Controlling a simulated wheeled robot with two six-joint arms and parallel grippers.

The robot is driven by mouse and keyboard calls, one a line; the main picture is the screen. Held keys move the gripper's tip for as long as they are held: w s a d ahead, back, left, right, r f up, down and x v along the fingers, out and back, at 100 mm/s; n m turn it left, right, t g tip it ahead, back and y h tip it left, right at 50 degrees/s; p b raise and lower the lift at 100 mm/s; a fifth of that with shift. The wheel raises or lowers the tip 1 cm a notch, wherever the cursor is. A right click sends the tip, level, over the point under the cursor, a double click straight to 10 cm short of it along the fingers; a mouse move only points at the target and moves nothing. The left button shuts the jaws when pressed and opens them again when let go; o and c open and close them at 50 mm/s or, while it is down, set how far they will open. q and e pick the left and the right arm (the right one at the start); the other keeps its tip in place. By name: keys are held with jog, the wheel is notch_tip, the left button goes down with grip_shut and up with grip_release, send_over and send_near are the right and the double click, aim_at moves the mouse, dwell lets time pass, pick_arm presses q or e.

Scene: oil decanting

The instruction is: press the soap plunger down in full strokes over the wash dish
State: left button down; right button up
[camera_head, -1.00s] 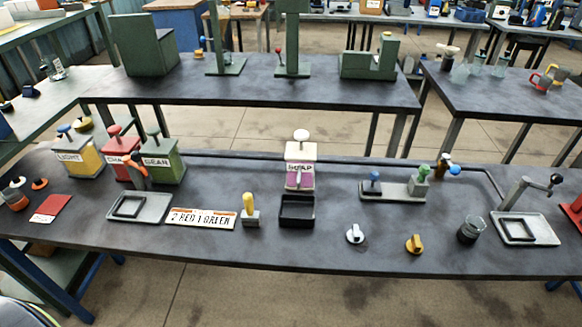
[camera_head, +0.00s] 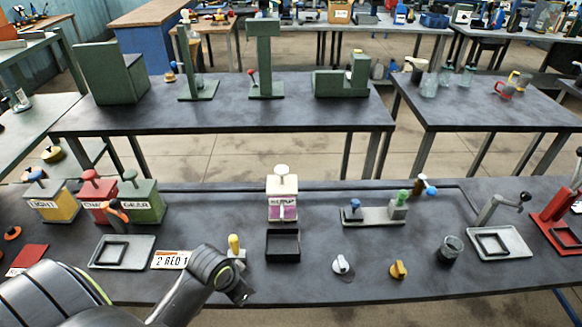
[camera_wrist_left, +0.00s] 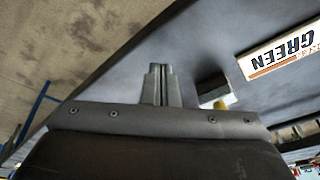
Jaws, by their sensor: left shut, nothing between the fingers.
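The soap dispenser (camera_head: 282,197) stands upright near the bench's middle, a white and purple box with a raised round white plunger knob (camera_head: 282,170). The wash dish (camera_head: 283,245), a black square tray, sits directly in front of it. My left gripper (camera_head: 241,294) is left of and nearer than the dish, apart from both. In the left wrist view its fingers (camera_wrist_left: 158,72) are together and empty over the bench edge. My right gripper is not in view.
A yellow-knobbed piece (camera_head: 235,245) and the sign (camera_head: 170,260) are close to my left gripper. White (camera_head: 341,264) and orange (camera_head: 398,270) knobs lie right of the dish. Bench between dish and front edge is clear.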

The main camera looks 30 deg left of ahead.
pick_arm(q)
jog(key=w+r+m, duration=0.1)
jog(key=w, duration=0.2)
jog(key=w+a+r, duration=0.1)
jog(key=w, duration=0.2)
jog(key=w+a+r+m+h, duration=0.1)
jog(key=w, duration=0.2)
jog(key=shift+w+r+m, duration=0.3)
jog(key=shift+r, duration=0.05)
jog(key=w+a+r+m, duration=0.1)
jog(key=w+a+r, duration=0.2)
jog(key=w+r, duration=0.3)
jog(key=m+h, duration=0.2)
send_near(281, 169)
jog(key=shift+s+a+r, duration=0.2)
jog(key=shift+a, duration=0.15)
jog(key=shift+f, duration=0.1)
jog(key=b+x, duration=0.6)
jog(key=shift+w+d+f+b, duration=0.25)
jog(key=shift+f+b, duration=0.1)
jog(key=shift+b, duration=0.4)
